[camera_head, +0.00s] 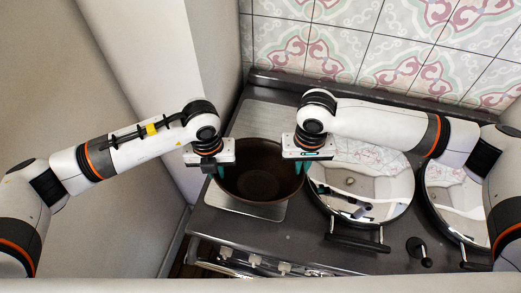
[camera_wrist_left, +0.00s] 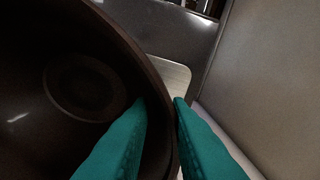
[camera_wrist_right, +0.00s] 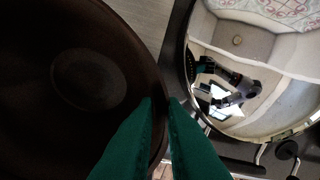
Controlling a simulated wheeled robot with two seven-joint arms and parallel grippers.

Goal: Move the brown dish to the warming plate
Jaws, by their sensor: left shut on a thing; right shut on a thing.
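The brown dish (camera_head: 262,172), a round deep bowl, is over the pale metal warming plate (camera_head: 250,208) at the left end of the stove top. I cannot tell whether it rests on the plate or hangs just above it. My left gripper (camera_head: 219,171) is shut on the dish's left rim. My right gripper (camera_head: 300,166) is shut on its right rim. In the left wrist view, the rim of the dish (camera_wrist_left: 85,85) passes between the green fingers. The right wrist view shows the dish (camera_wrist_right: 85,80) gripped the same way. The dish looks level and empty.
A round mirror-like lid (camera_head: 365,180) with a front handle lies close to the right of the dish. A second lid (camera_head: 455,205) is further right. A dark knob (camera_head: 419,251) stands in front between them. The wall is close on the left, and tiles rise behind.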

